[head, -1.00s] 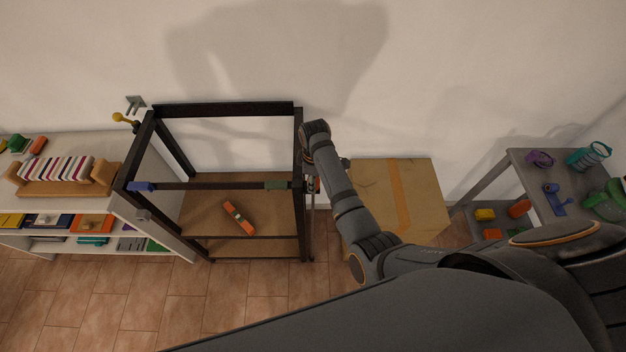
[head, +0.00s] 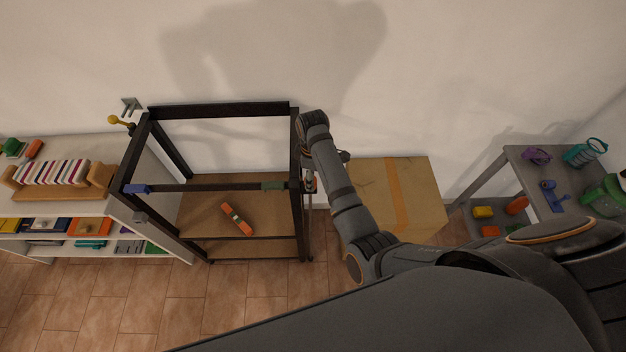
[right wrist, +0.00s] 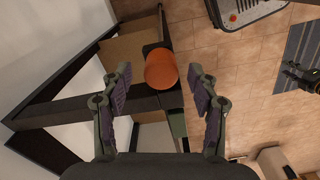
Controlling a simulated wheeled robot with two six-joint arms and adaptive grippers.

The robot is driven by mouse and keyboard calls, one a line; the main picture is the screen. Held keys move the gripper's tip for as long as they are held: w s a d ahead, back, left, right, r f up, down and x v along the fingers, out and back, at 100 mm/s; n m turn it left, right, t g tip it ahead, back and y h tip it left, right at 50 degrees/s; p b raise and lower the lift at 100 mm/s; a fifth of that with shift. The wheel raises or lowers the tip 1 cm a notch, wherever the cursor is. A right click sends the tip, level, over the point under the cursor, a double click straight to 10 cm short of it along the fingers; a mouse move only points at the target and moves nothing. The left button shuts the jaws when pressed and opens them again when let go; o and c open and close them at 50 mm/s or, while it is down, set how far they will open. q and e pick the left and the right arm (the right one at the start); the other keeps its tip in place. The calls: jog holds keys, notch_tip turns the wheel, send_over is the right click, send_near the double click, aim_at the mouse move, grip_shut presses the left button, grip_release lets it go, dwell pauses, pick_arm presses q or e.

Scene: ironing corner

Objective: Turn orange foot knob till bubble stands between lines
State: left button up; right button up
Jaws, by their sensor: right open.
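The orange foot knob (right wrist: 161,70) shows in the right wrist view as a short round cylinder at the corner of the dark frame. My right gripper (right wrist: 160,78) is open, with one finger on each side of the knob and a visible gap on both sides. In the head view my right gripper (head: 310,182) is at the rack's right post, small and partly hidden by my arm. An orange spirit level (head: 237,218) lies slanted on the brown shelf of the dark rack (head: 220,108). Its bubble is too small to read. My left gripper is not in view.
A taped cardboard box (head: 420,195) stands right of the rack, close to my right arm. A white bookshelf (head: 150,165) stands at the left, and a grey shelf unit (head: 530,170) with small items at the right. Tiled floor (head: 230,300) is clear in front.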

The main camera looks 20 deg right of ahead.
notch_tip(320, 180, up, 9)
jog(key=shift+d, duration=0.15)
jog(key=shift+f, duration=0.15)
